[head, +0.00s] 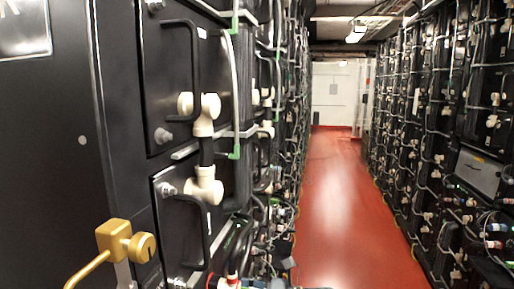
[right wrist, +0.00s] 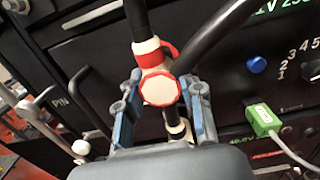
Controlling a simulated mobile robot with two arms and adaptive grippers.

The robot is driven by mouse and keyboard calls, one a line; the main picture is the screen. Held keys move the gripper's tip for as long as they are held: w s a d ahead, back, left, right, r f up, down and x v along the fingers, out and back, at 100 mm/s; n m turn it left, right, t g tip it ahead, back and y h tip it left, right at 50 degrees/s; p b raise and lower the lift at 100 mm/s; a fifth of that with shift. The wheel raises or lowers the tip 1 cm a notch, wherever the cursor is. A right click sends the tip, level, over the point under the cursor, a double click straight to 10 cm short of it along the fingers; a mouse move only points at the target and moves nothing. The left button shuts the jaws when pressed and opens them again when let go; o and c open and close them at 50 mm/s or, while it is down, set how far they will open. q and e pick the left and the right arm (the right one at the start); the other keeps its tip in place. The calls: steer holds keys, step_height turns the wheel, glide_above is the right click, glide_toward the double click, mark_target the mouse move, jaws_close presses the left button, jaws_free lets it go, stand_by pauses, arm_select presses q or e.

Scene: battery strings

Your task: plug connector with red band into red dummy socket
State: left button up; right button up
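In the right wrist view, the white connector with a red band (right wrist: 160,88) sits between the two fingers of my right gripper (right wrist: 162,90). Its round, red-rimmed end faces the camera, and a black cable rises from its top. In the head view, a red and white piece (head: 228,282) shows at the bottom edge, cut off. I cannot make out the red dummy socket for certain. My left gripper is not in view.
Black battery cabinets line both sides of an aisle with a clear red floor (head: 335,210). White elbow connectors (head: 205,187) and black handles stick out on the left. A green plug (right wrist: 262,122) and a thick black cable (right wrist: 215,38) are near my right gripper.

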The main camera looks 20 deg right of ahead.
jaws_close()
steer(key=shift+s+d+f, duration=0.1)
steer(key=shift+d, duration=0.1)
steer(key=shift+s+d+b, duration=0.4)
steer(key=shift+d+b, duration=0.1)
steer(key=shift+d, duration=0.05)
steer(key=shift+s+d, duration=0.1)
steer(key=shift+d, duration=0.05)
steer(key=shift+s+d+b, duration=0.25)
steer(key=shift+d+b, duration=0.15)
steer(key=shift+s+d, duration=0.2)
steer(key=shift+d, duration=0.05)
